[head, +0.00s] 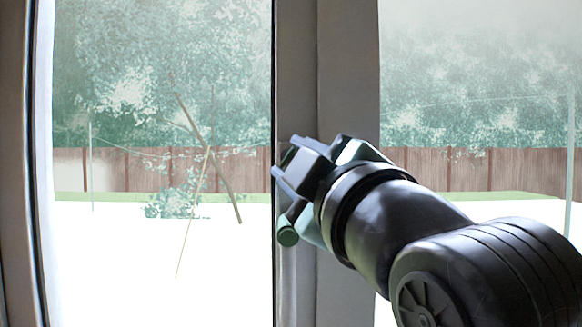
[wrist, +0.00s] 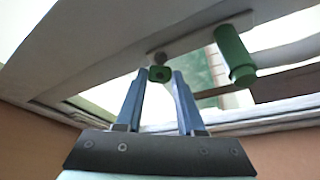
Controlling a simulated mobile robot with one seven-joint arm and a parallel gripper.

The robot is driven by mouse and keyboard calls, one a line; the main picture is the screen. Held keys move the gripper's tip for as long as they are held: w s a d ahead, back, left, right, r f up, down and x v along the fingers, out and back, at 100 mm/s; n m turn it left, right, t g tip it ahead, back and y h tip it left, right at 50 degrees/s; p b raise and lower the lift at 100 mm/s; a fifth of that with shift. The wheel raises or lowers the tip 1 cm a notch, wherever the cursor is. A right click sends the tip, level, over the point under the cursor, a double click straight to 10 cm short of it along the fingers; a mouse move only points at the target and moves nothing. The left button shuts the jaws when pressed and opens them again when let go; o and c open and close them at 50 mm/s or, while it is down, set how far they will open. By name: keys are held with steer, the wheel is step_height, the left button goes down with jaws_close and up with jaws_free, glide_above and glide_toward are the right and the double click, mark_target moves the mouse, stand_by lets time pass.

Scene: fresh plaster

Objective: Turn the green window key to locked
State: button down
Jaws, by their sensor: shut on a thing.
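The green window key (wrist: 160,74) shows in the wrist view as a small green block with a dark spot, at a pale plate on the window frame. My gripper (wrist: 159,80) has its two blue-grey fingertips on either side of the key and is shut on it. In the head view my gripper (head: 284,166) is at the middle post of the window, and it hides the key there. I cannot tell from these frames whether the key stands at locked.
A green cylindrical handle (wrist: 236,55) sticks out beside the key in the wrist view; its end shows just below my gripper in the head view (head: 288,231). Window panes (head: 160,130) lie on both sides of the post (head: 297,60).

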steer(key=n, duration=0.2)
steer(key=n+g, duration=0.1)
steer(key=n, duration=0.1)
steer(key=shift+d+r+y, duration=0.15)
steer(key=shift+r+y, duration=0.05)
steer(key=shift+y, duration=0.1)
steer(key=shift+r+n+g, duration=0.1)
steer(key=shift+n+g, duration=0.7)
steer(key=shift+n, duration=0.6)
steer(key=c, duration=0.5)
jaws_free()
steer(key=shift+w, duration=0.1)
